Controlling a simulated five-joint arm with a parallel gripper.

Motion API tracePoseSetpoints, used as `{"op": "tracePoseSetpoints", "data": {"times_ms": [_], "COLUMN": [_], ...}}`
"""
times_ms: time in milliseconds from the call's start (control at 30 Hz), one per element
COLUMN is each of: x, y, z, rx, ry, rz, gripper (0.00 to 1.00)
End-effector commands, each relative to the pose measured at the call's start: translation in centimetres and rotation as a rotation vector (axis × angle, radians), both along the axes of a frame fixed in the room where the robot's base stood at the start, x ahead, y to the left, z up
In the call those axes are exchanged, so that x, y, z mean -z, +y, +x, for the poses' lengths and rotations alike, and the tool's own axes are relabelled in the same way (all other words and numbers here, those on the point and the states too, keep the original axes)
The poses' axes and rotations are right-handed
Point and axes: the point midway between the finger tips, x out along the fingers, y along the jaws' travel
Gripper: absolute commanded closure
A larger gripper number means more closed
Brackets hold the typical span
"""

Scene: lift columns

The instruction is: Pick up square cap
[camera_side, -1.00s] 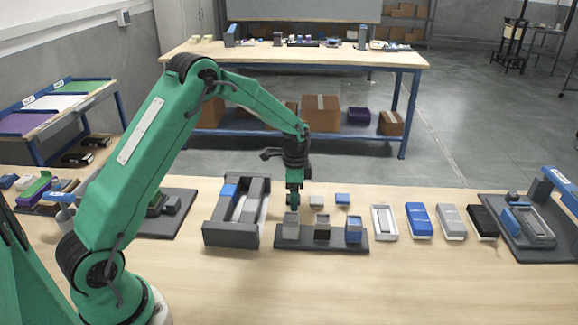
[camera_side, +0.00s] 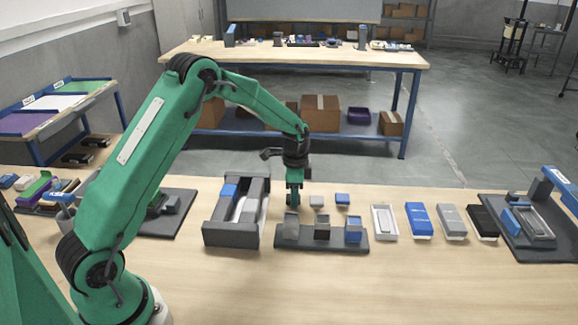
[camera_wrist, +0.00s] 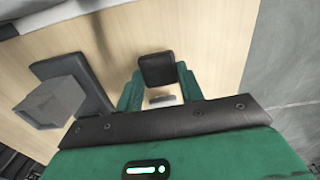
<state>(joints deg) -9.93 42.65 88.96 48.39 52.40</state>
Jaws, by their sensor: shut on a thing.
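My gripper (camera_side: 294,199) is low over the table, just behind the left end of the dark rack in the side view. In the wrist view my gripper (camera_wrist: 158,84) has its green fingers on both sides of a dark square cap (camera_wrist: 157,69), and is shut on it. The side view does not show this cap clearly, as the fingers and rack hide it. A grey square cap (camera_side: 316,201) and a blue square cap (camera_side: 342,199) lie on the table to the right of my gripper.
The dark rack (camera_side: 280,247) carries grey, dark and blue blocks in front of my gripper. A grey tray-like fixture (camera_side: 230,238) stands to the left. A white-framed case (camera_side: 384,222) and blue, grey and black cases lie to the right. The front table is clear.

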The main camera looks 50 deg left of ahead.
Motion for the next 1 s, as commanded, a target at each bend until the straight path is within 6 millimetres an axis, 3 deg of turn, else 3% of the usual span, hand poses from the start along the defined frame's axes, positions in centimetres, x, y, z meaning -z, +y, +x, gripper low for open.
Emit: {"op": "tracePoseSetpoints", "data": {"times_ms": [267, 467, 1000], "x": [-1.6, -4.5, -9.6], "y": [0.0, -0.1, -8.7], "z": [0.1, 0.0, -3.3], "rx": [0.000, 0.001, 0.003], "ry": [-0.003, -0.004, -0.001], "rz": [0.000, 0.001, 0.000], "gripper": [0.84, 0.84, 0.84]}}
